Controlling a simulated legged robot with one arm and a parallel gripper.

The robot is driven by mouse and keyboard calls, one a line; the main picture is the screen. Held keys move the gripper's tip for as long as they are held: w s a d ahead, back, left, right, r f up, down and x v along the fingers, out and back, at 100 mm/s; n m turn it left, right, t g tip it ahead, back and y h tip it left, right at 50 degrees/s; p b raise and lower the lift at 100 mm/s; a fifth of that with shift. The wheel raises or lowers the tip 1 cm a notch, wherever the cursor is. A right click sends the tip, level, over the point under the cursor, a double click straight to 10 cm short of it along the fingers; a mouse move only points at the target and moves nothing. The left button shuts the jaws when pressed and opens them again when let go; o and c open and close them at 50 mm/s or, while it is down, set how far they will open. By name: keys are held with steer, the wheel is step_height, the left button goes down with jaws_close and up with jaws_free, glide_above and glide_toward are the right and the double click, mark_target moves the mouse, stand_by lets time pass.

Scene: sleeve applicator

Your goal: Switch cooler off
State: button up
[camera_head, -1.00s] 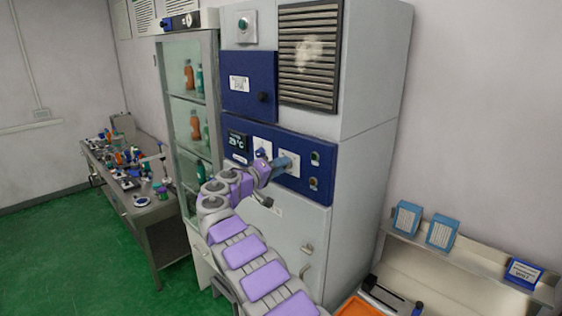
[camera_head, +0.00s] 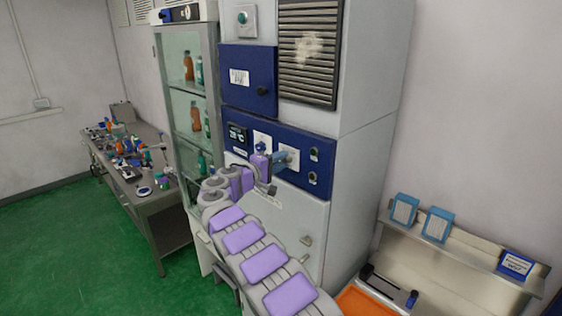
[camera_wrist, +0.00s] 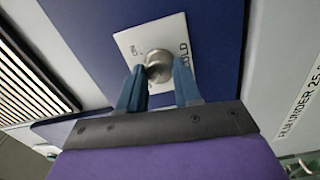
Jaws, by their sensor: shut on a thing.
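The tall grey cooler cabinet (camera_head: 290,215) has a blue control panel with a small display (camera_head: 237,137) and white switch plates. My gripper (camera_head: 280,158) is at the panel, at the right-hand white plate (camera_head: 293,153). In the wrist view, a round metal knob (camera_wrist: 158,64) sits on a white plate (camera_wrist: 128,42) with lettering, partly hidden, that seems to read "ON" and "COLD". The blue fingers of my gripper (camera_wrist: 160,82) stand either side of the knob and are shut on it. The knob itself is hidden in the head view.
A glass-fronted cabinet with bottles (camera_head: 188,65) stands left of the cooler. A cluttered metal bench (camera_head: 165,205) is further left. A shelf with blue-and-white boxes (camera_head: 438,224) and an orange tray (camera_head: 365,303) are at right. Green floor is free at lower left.

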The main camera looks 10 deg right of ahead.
steer(key=shift+a+f, duration=0.15)
steer(key=shift+a, duration=0.05)
steer(key=o, duration=0.7)
steer(key=shift+c, duration=0.2)
steer(key=o, duration=0.4)
steer(key=shift+w+a, duration=0.1)
steer(key=shift+a, duration=0.2)
steer(key=b+v, duration=0.3)
steer(key=v, duration=1.4)
steer(key=shift+a, duration=0.2)
steer(key=shift+a, duration=0.1)
